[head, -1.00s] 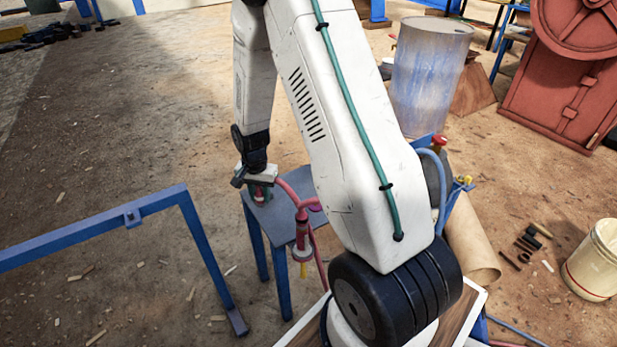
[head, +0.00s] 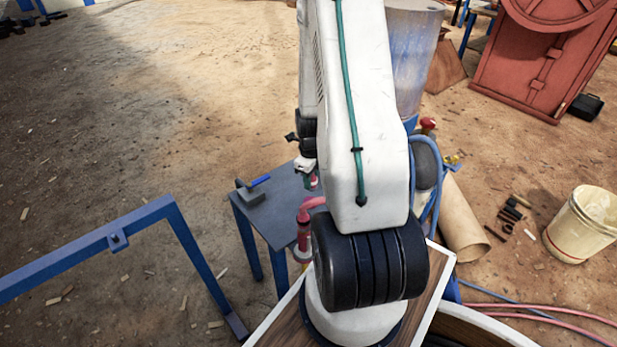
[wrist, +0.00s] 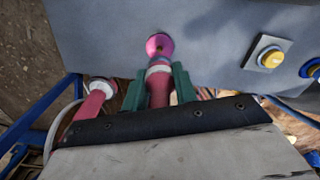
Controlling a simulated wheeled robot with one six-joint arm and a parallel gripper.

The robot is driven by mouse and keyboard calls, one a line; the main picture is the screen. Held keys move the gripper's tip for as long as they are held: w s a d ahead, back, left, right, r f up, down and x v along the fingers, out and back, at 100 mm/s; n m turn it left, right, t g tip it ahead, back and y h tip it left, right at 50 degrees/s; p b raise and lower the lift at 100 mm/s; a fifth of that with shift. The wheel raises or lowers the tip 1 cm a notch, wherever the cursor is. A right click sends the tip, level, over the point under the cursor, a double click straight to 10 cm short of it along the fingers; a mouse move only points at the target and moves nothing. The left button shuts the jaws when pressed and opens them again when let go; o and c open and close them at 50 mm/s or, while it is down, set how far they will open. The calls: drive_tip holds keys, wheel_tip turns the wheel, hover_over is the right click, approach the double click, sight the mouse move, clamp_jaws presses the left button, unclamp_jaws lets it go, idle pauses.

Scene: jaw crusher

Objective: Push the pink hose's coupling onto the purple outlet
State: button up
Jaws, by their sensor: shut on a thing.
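In the wrist view, my gripper (wrist: 156,88) has its teal fingers shut on the pink hose's coupling (wrist: 158,88). The coupling points at the purple outlet (wrist: 159,44) on a grey panel, roughly in line with it. A pale ring shows at the coupling's front end, close to the outlet. I cannot tell whether they touch. In the head view, my gripper (head: 308,177) is partly hidden by my arm, above the blue-grey table. The pink hose (head: 312,204) shows below it; the outlet is hidden there.
A red fitting with a white flange (wrist: 98,92) stands left of my gripper. A yellow button (wrist: 269,57) and a blue fitting (wrist: 311,68) are to the right. A grey block (head: 250,193) with a blue bar sits on the table (head: 282,214). A blue rail (head: 95,238) stands at left.

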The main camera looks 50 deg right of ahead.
sight(310, 200)
drive_tip(key=shift+f, duration=2.9)
drive_tip(key=shift+w, duration=0.15)
drive_tip(key=shift+f, duration=0.4)
drive_tip(key=o, duration=1.1)
drive_tip(key=shift+c, duration=0.2)
